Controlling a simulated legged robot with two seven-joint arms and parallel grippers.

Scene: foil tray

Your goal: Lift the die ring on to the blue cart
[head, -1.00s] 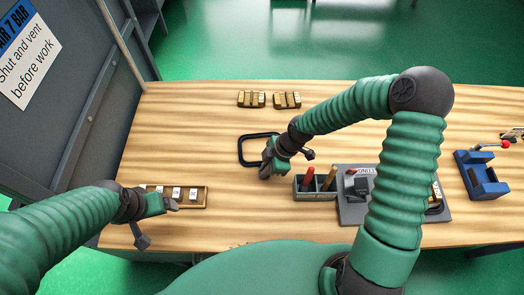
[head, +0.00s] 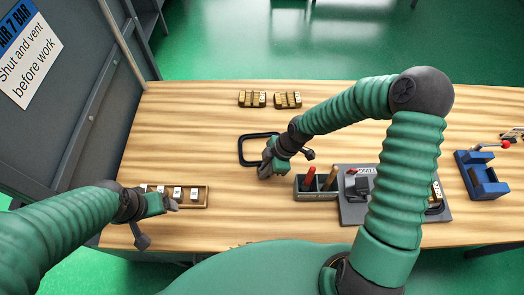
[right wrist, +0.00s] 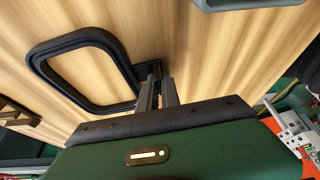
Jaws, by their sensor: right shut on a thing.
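The die ring (head: 243,150) is a black rounded-square ring with an open middle, near the middle of the wooden table in the head view. In the right wrist view the ring (right wrist: 82,38) shows large at upper left. My right gripper (head: 266,170) is at the ring's near right corner; the wrist view shows its narrow fingers (right wrist: 159,88) shut on a small tab there. Whether the ring is clear of the table I cannot tell. My left gripper (head: 154,222) is open and empty near the table's left front. No blue cart is clearly recognisable.
A blue stand-like thing (head: 483,178) with a red knob is at the right. A grey holder (head: 316,194) with upright handles and a dark plate (head: 352,213) are right of my right gripper. Brass blocks (head: 252,99) lie behind the ring. A wooden tray (head: 207,197) is beside my left gripper.

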